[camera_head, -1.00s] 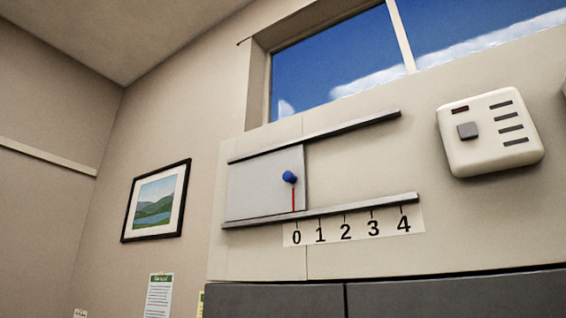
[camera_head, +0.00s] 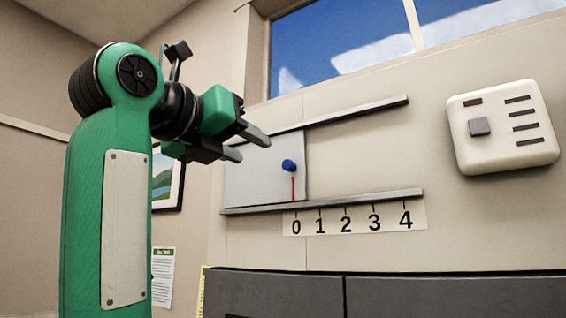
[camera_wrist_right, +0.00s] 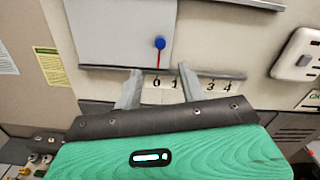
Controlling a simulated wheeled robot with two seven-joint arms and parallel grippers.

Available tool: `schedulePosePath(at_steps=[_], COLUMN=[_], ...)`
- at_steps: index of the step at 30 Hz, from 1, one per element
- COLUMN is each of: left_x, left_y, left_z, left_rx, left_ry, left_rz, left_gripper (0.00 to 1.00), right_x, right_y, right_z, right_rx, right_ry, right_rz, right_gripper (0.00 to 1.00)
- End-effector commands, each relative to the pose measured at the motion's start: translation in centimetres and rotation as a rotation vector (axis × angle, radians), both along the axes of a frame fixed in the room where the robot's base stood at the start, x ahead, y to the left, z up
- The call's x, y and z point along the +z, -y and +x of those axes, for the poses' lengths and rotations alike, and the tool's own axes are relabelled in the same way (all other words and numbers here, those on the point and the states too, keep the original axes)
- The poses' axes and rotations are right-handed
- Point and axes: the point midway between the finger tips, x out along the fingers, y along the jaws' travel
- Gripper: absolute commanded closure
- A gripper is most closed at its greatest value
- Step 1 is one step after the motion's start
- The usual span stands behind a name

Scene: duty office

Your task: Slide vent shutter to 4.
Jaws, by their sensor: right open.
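The vent shutter (camera_head: 245,181) is a flat light-grey panel between two metal rails, at the left end of the track. Its blue knob (camera_head: 288,165) stands out near its right edge, and the red pointer line (camera_head: 293,188) below it is at 0 on the number scale (camera_head: 352,220), which runs 0 to 4. My right gripper (camera_head: 254,148) is open and empty, in front of the shutter and left of the knob in the head view. In the right wrist view, the blue knob (camera_wrist_right: 159,43) is beyond the open fingers (camera_wrist_right: 160,72), apart from them. My left gripper is not in view.
The upper rail (camera_head: 340,117) and lower rail (camera_head: 340,202) stick out from the wall. A white control box (camera_head: 503,127) is mounted to their right. Dark cabinets (camera_head: 410,294) are below. The track right of the shutter is clear.

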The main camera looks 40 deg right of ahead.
Motion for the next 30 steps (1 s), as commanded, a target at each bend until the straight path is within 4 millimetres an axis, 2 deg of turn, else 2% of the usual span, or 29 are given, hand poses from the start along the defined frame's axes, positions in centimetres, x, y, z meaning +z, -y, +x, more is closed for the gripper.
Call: schedulePosePath(at_steps=[9, 15, 21, 29, 30], left_x=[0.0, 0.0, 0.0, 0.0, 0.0], left_y=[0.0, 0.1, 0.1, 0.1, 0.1], left_z=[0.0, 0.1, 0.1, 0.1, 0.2], left_rx=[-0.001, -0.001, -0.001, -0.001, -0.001], left_ry=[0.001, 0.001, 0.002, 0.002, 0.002], left_rz=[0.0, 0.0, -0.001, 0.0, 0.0], left_gripper=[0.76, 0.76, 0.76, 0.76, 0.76], right_x=[0.0, 0.0, 0.0, 0.0, 0.0], right_y=[6.5, 9.3, 10.3, 10.4, 10.4], right_z=[2.6, 3.8, 4.3, 4.3, 4.3], right_rx=[-0.006, -0.004, -0.002, -0.001, -0.001], right_ry=[0.001, -0.001, 0.0, 0.0, 0.0], right_rz=[-0.001, -0.001, -0.003, -0.003, -0.003], right_gripper=[0.59, 0.59, 0.59, 0.59, 0.65])
